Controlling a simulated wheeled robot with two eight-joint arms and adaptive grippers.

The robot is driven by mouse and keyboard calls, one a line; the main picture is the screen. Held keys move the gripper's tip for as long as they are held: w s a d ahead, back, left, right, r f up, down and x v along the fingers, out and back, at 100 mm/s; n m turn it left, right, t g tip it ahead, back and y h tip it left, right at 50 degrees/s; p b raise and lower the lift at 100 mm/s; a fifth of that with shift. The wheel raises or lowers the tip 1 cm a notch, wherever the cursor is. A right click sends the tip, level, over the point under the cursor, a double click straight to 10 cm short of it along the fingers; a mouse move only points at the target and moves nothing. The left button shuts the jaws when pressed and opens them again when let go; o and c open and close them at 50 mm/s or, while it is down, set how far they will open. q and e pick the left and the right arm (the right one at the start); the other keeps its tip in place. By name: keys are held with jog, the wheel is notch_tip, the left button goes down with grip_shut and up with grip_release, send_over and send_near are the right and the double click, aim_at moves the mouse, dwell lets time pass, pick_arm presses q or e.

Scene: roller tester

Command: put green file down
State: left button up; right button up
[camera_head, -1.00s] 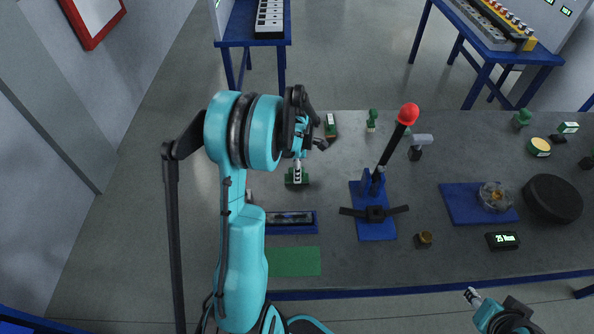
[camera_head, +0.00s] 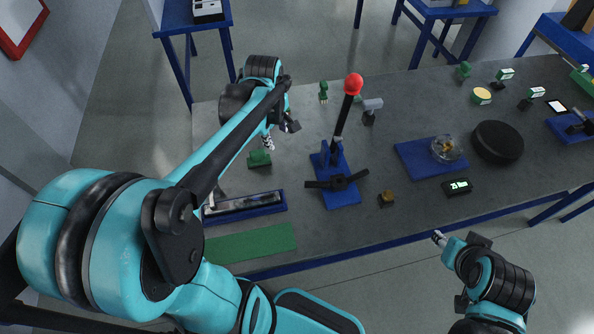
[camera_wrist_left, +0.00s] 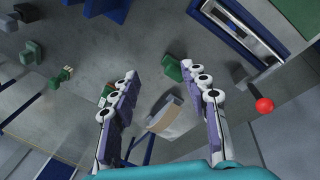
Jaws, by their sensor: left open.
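A small green block (camera_head: 259,158) sits on the grey table, just behind the blue tray; it also shows in the left wrist view (camera_wrist_left: 173,68). I cannot tell for sure whether it is the green file. My left gripper (camera_head: 279,133) is just behind and above this block. In the left wrist view its fingers (camera_wrist_left: 165,90) are wide apart, with nothing gripped between them. A pale box-like thing (camera_wrist_left: 172,116) shows beyond the fingers. My right gripper (camera_head: 440,238) hangs off the table's front edge, its jaws too small to judge.
The blue tray (camera_head: 282,207) and a green mat (camera_head: 250,243) lie at the front left. A blue-based lever with a red knob (camera_head: 353,84) stands right of the block. A black disc (camera_head: 497,142) lies farther right. Bare table shows around the lever.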

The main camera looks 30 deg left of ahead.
pick_arm(q)
jog(key=s+d+r+m+t, duration=0.1)
jog(key=s+d+m+t, duration=0.3)
jog(key=s+d+m, duration=0.6)
jog(key=shift+s+d+m+t+h, duration=0.35)
jog(key=shift+d+m, duration=1.25)
jog(key=shift+m, duration=1.8)
jog(key=shift+w, duration=0.1)
